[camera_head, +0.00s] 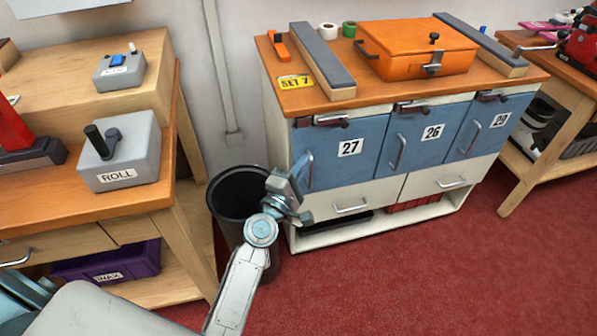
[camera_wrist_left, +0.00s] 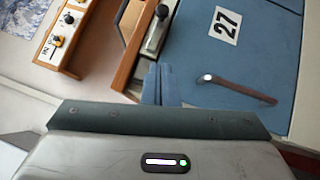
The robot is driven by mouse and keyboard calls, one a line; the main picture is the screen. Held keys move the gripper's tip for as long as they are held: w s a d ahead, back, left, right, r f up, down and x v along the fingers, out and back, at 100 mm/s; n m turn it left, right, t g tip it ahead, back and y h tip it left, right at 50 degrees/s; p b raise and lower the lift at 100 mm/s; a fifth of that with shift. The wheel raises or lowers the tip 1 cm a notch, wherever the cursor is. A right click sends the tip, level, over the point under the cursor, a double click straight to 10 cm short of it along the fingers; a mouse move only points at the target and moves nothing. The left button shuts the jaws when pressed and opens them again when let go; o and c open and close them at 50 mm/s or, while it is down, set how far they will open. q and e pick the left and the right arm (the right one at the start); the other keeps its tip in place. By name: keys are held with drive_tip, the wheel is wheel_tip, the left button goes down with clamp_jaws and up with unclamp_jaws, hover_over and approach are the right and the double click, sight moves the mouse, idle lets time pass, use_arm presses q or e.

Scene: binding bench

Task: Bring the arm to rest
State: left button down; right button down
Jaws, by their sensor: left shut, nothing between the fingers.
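My left arm (camera_head: 240,285) reaches up from the bottom of the head view, over the floor between the desk and the cabinet. My left gripper (camera_head: 301,165) is shut and empty, in front of the left edge of the blue door 27 (camera_head: 335,158). In the left wrist view its closed fingers (camera_wrist_left: 161,85) point toward the cabinet, with the door's handle (camera_wrist_left: 240,89) to their right. They look apart from the handle, but the gap is hard to judge. My right gripper is in neither view.
A black bin (camera_head: 232,195) stands behind my left arm. An orange case (camera_head: 418,50) sits on the cabinet top. The wooden desk (camera_head: 100,208) at left holds a grey ROLL box (camera_head: 120,155). Red floor (camera_head: 440,270) is clear at right.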

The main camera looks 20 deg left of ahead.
use_arm(q)
drive_tip(key=shift+s+f, duration=0.1)
drive_tip(key=shift+s, duration=0.45)
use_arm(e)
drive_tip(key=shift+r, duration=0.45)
use_arm(q)
drive_tip(key=shift+a, duration=0.1)
